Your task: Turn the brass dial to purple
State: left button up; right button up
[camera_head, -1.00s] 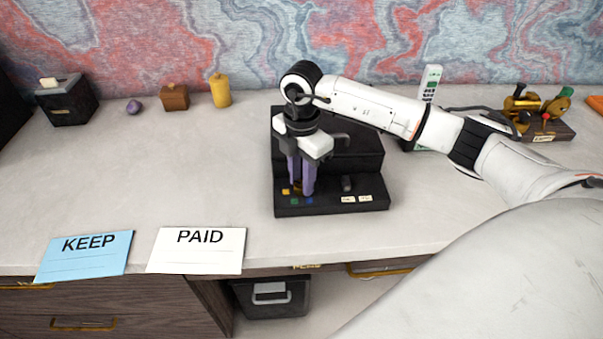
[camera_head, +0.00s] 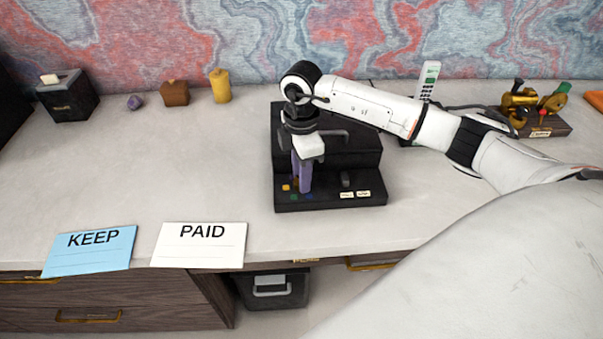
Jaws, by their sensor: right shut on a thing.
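A black console (camera_head: 330,201) stands in the middle of the desk, with a low front panel and a raised back. Small coloured marks, orange (camera_head: 286,187), green (camera_head: 294,196) and blue (camera_head: 309,196), show on its panel at the left. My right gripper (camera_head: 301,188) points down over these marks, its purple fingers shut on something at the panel. The brass dial is hidden by the fingers, so its pointing direction cannot be seen. No purple mark can be told apart from the fingers. My left gripper is not in view.
A small dark switch (camera_head: 346,179) and two pale labels (camera_head: 355,194) are on the panel's right. Blue KEEP (camera_head: 92,255) and white PAID (camera_head: 199,252) cards lie at the desk's front edge. A phone (camera_head: 429,80) and brass device (camera_head: 530,105) stand behind my right arm.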

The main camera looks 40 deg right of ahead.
jog(key=shift+d+r, duration=0.1)
jog(key=o, duration=0.8)
jog(key=shift+c, duration=0.2)
notch_tip(320, 180, up, 10)
jog(key=shift+r+b, duration=0.15)
jog(key=shift+b, duration=0.25)
